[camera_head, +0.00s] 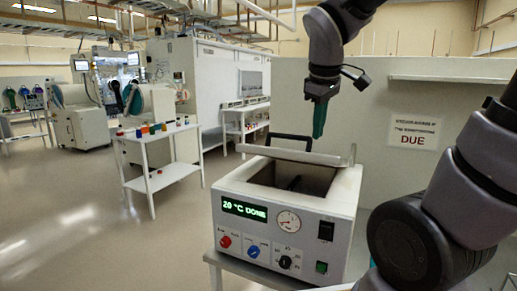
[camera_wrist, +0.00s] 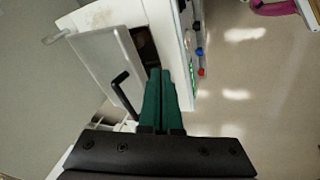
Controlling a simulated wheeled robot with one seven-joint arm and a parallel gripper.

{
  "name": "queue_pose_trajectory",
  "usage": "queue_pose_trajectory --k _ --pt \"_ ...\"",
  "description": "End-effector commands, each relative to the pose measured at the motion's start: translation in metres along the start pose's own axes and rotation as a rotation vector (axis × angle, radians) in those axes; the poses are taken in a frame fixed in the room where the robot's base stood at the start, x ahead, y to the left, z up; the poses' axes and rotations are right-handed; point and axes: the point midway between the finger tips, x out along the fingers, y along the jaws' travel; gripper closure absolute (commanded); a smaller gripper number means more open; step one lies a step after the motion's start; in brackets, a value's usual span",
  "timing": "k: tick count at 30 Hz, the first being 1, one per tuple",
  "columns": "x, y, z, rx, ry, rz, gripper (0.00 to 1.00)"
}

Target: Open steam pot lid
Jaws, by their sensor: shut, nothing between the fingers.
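The steam pot (camera_head: 285,215) is a white box on a small stand in front of me, with a display reading "20 °C DONE". Its lid (camera_head: 296,155) is raised at the back edge, and the dark cavity (camera_head: 297,178) shows. A black handle (camera_head: 289,139) stands up behind the lid's edge. In the wrist view the lid (camera_wrist: 103,65) is a pale plate tilted away from the pot body (camera_wrist: 178,30), with the black handle (camera_wrist: 125,90) on it. My gripper (camera_head: 319,134) is shut and empty above the pot's back right; its green fingers (camera_wrist: 159,75) point past the handle, apparently apart from it.
A wall panel with a "DUE" sign (camera_head: 412,131) and a shelf (camera_head: 448,79) stands behind the pot. A white cart (camera_head: 160,165) with small colored items is at the left. The floor (camera_head: 80,220) at the left is clear.

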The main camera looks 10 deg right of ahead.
Motion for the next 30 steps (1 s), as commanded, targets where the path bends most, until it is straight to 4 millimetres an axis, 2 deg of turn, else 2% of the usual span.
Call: queue_pose_trajectory --k 3,8,12,15,18,22,26,30 --pt "0.022 -0.007 -0.028 -0.401 -0.097 0.059 1.0" --pt "0.047 -0.023 -0.074 -0.969 -0.216 0.153 1.0" --pt "0.068 -0.048 -0.118 -1.421 -0.308 0.236 1.0" --pt "0.078 -0.068 -0.144 -1.667 -0.358 0.29 1.0" --pt "0.085 -0.083 -0.161 -1.83 -0.393 0.33 1.0" --pt "0.089 -0.091 -0.171 -1.924 -0.414 0.356 1.0" --pt "0.098 -0.087 -0.173 -1.934 -0.42 0.358 1.0" --pt "0.119 -0.077 -0.173 -1.933 -0.42 0.356 1.0"
